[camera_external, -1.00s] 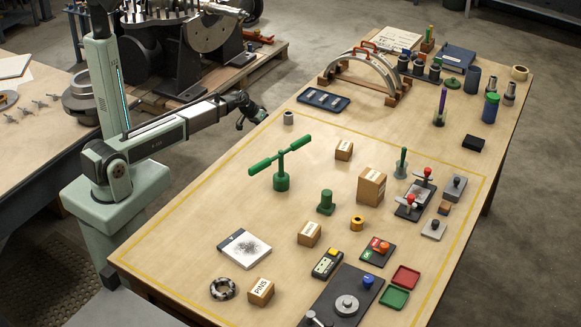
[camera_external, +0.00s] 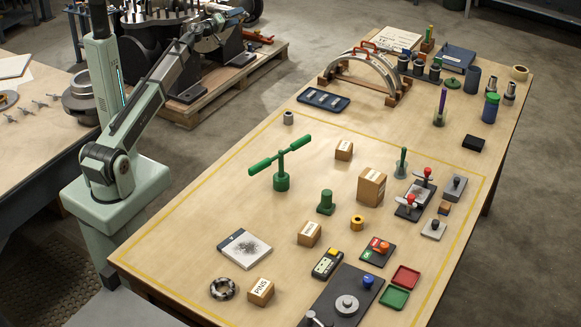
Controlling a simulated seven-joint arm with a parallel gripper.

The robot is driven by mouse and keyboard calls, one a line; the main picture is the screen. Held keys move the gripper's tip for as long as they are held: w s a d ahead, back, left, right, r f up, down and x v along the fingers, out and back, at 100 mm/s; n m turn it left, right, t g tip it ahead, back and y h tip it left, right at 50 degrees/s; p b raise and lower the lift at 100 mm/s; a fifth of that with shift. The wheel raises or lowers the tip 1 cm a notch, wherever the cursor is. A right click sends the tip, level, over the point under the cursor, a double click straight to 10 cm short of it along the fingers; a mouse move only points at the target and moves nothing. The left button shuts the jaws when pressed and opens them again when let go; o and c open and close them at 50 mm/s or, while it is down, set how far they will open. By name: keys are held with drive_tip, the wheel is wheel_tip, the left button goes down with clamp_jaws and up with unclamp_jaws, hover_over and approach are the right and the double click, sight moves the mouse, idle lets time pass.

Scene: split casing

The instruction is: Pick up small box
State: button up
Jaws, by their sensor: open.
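Several small cardboard boxes with white labels lie on the wooden table: one near the middle back (camera_external: 344,151), one nearer the front (camera_external: 309,234), and one marked PINS (camera_external: 261,291) at the front left. A larger cardboard box (camera_external: 372,188) stands right of the middle. A tiny brown block (camera_external: 445,208) lies at the right. My gripper (camera_external: 232,20) is raised high, beyond the table's left edge in the picture, against the dark machinery. It is open and empty, far from all the boxes; its fingers are hard to make out.
A green T-handled post (camera_external: 281,180) rises from the table's left half, and a green cylinder (camera_external: 326,203) stands near the middle. An arched fixture (camera_external: 367,72) stands at the back. The table's left strip is mostly clear.

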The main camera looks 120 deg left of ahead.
drive_tip(key=w+r+m+t, duration=0.2)
drive_tip(key=w+r, duration=0.3)
drive_tip(key=w, duration=0.1)
drive_tip(key=w+d+f+m+t+h, duration=0.1)
drive_tip(key=w+d+m+t+h, duration=0.2)
drive_tip(key=w, duration=0.8)
drive_tip(key=w+d+f+m+t+h, duration=0.1)
drive_tip(key=w+f+m+h, duration=0.15)
drive_tip(key=w+m, duration=0.6)
drive_tip(key=w+d+f+m+h, duration=0.25)
drive_tip(key=w+d, duration=0.25)
drive_tip(key=w, duration=0.5)
drive_tip(key=w+d+f+m+h, duration=0.2)
drive_tip(key=w+d+m+h, duration=0.3)
drive_tip(key=w, duration=0.6)
drive_tip(key=w+d+f+m+h, duration=0.1)
drive_tip(key=w+d+f+m, duration=0.1)
drive_tip(key=w+d, duration=0.6)
drive_tip(key=w+d+f+m+g+h, duration=0.3)
drive_tip(key=w+d+m, duration=0.2)
drive_tip(key=w+d, duration=0.55)
drive_tip(key=m+g, duration=0.9)
drive_tip(key=m, duration=0.5)
hover_over(310, 229)
wheel_tip(310, 229, down, 4)
drive_tip(key=shift+h, duration=0.3)
wheel_tip(310, 229, down, 14)
drive_tip(key=shift+s+r, duration=0.1)
drive_tip(key=shift+r, duration=0.15)
